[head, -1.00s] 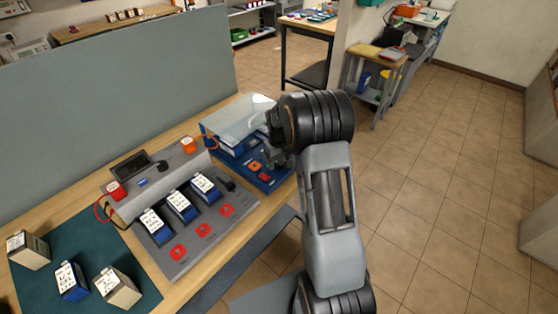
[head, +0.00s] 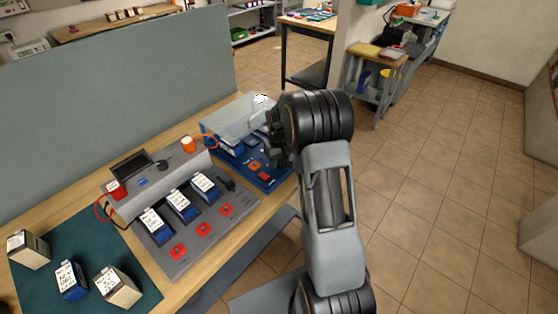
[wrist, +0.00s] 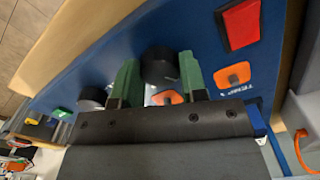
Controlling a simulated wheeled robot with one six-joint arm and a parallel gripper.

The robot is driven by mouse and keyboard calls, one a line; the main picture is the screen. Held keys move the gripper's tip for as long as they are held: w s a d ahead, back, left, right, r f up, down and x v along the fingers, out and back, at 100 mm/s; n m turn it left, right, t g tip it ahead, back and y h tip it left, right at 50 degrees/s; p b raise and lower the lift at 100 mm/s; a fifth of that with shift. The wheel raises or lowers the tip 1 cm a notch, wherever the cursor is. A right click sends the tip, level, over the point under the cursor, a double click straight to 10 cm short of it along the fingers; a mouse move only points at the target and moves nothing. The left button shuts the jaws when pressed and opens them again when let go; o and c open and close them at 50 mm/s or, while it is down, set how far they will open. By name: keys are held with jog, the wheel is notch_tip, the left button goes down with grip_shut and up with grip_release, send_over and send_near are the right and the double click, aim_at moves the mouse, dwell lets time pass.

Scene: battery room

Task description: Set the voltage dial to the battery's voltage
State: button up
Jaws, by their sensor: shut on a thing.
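In the wrist view my gripper (wrist: 158,82) has its two green fingers on either side of a black round knob (wrist: 158,64) on a blue panel (wrist: 200,45). They are shut on this knob. A second dark knob (wrist: 92,98) is to its left. Any scale or pointer on the knobs is not readable. In the head view the blue device (head: 276,182) stands at the back right of the bench, with a clear cover (head: 232,116) over part of it. My arm hides the knob there. Three blue batteries with white labels (head: 153,222) sit on a grey unit; their labels are too small to read.
The panel has a red square (wrist: 240,22) and an orange part (wrist: 233,75). The grey unit (head: 190,255) with red buttons stands left of the device. Beige and blue boxes stand on a dark green mat (head: 50,285). A grey partition (head: 110,85) rises behind the bench.

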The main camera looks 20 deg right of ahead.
aim_at(279, 161)
jog(key=shift+m, duration=0.3)
jog(key=m+b, duration=0.1)
jog(key=m, duration=0.1)
jog(key=shift+m, duration=0.4)
jog(key=m+b, duration=0.1)
jog(key=m, duration=0.2)
jog(key=shift+m, duration=0.3)
jog(key=m+b, duration=0.1)
jog(key=m, duration=0.5)
jog(key=shift+m, duration=0.6)
jog(key=o, duration=0.9)
jog(key=shift+o, duration=0.2)
notch_tip(279, 161, up, 14)
jog(key=shift+b, duration=0.35)
